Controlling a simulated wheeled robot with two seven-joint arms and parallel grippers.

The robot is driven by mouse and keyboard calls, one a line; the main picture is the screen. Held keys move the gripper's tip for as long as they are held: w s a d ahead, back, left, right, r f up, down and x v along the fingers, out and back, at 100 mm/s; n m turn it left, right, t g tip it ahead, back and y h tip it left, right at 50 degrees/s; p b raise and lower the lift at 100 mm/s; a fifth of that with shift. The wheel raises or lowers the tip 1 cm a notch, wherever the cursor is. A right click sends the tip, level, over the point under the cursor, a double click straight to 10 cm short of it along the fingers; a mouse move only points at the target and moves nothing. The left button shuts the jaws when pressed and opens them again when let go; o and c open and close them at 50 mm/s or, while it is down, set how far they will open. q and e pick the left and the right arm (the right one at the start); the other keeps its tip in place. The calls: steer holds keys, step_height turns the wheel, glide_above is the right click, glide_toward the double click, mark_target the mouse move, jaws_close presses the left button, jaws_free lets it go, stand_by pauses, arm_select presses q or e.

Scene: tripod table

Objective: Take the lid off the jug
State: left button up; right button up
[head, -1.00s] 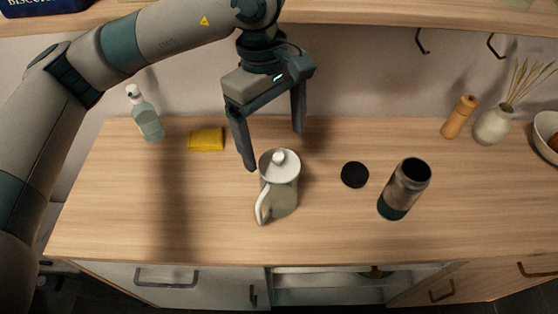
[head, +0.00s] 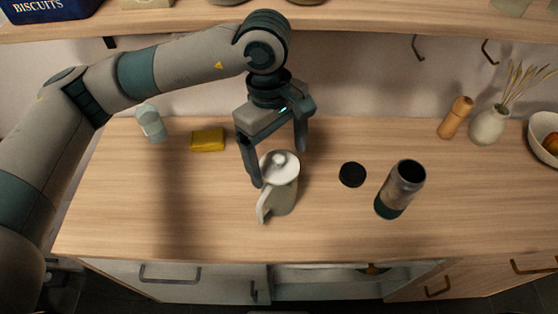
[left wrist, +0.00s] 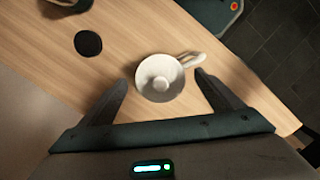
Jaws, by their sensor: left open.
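The jug (head: 281,198) stands upright on the wooden counter, pale with a handle towards the front left. Its white lid (head: 279,166) with a round knob sits on top. In the left wrist view the lid (left wrist: 160,84) lies a little beyond the fingertips, between their lines. My left gripper (head: 278,168) is open and empty, pointing down, with one finger at the lid's left and the other behind it at the right. The left gripper also shows in the left wrist view (left wrist: 162,80). I do not see my right gripper.
A black round cap (head: 352,174) and an open dark bottle (head: 400,190) stand right of the jug. A pepper mill (head: 456,118), vase (head: 489,126) and bowl (head: 545,135) are at the right. A shelf (head: 370,22) runs above.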

mark_target(281, 159)
arm_select(q)
steer(key=shift+f, duration=0.25)
arm_select(e)
steer(key=shift+s+d, duration=0.1)
steer(key=shift+s, duration=0.25)
arm_select(q)
steer(key=c, duration=1.1)
steer(key=shift+r, duration=0.2)
arm_select(e)
steer(key=shift+w+f, duration=0.1)
steer(key=shift+w, duration=0.05)
